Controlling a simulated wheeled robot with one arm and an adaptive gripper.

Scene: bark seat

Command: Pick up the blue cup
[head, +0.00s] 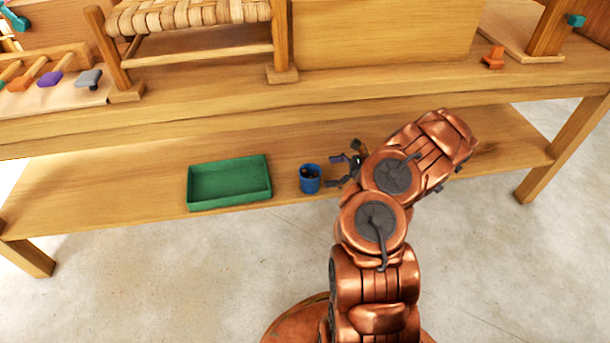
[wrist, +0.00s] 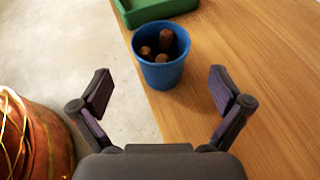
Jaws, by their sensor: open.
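The blue cup (head: 310,184) stands upright on the lower wooden shelf, near its front edge, in the head view. It also shows in the wrist view (wrist: 162,74), ahead of my gripper, with several brown pieces inside. My gripper (head: 335,170) is just to the right of the cup in the head view, apart from it. In the wrist view my gripper (wrist: 160,85) has its two fingers spread wide, with nothing between the pads. The cup is beyond the fingertips, roughly centred between them.
A green tray (head: 229,201) lies on the lower shelf (head: 115,185) to the left of the cup. The bench top (head: 390,85) overhangs the back of the shelf. A woven seat frame (head: 195,14) and an orange clamp-like piece (head: 493,58) are on the top. The shelf's right part is bare.

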